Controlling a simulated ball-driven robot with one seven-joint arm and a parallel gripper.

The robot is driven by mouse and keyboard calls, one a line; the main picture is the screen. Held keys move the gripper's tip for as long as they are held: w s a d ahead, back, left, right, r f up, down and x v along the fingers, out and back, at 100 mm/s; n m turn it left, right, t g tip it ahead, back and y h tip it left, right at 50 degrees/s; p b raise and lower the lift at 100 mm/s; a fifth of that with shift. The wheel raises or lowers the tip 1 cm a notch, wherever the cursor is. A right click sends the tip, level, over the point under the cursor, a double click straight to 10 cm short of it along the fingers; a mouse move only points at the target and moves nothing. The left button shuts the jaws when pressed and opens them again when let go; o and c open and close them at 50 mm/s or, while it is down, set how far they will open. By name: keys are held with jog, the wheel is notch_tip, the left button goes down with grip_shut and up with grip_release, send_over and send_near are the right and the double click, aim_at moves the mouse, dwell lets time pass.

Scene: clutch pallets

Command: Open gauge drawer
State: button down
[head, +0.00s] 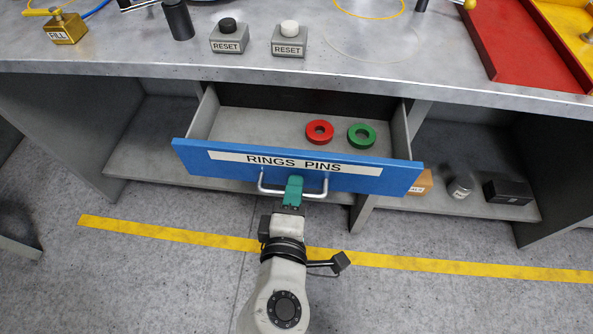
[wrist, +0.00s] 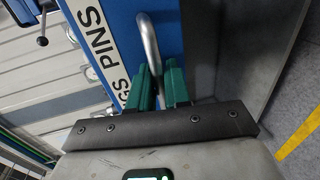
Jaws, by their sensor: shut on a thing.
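The drawer has a blue front (head: 400,178) with a white label reading "RINGS PINS" and stands pulled out from under the bench. Its silver bar handle (head: 318,190) is on the front. My gripper (head: 294,184) has green fingers and is shut on the handle near its middle. In the wrist view my gripper (wrist: 160,85) has its fingers around the handle (wrist: 150,45), beside the blue front (wrist: 122,50). A red ring (head: 319,131) and a green ring (head: 361,136) lie inside the drawer.
The grey bench top (head: 360,70) carries two RESET buttons (head: 229,37), a FILL valve (head: 62,26) and a red tray (head: 530,60). On the lower right shelf are a black box (head: 507,192) and a small metal cylinder (head: 460,187). A yellow stripe (head: 170,234) crosses the floor.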

jog(key=f+v, duration=0.2)
jog(key=v, duration=0.7)
jog(key=shift+s, duration=0.25)
jog(key=c, duration=1.3)
grip_release()
jog(key=shift+c, duration=0.2)
jog(key=v, duration=1)
jog(key=shift+s+p, duration=0.35)
jog(key=shift+r, duration=0.1)
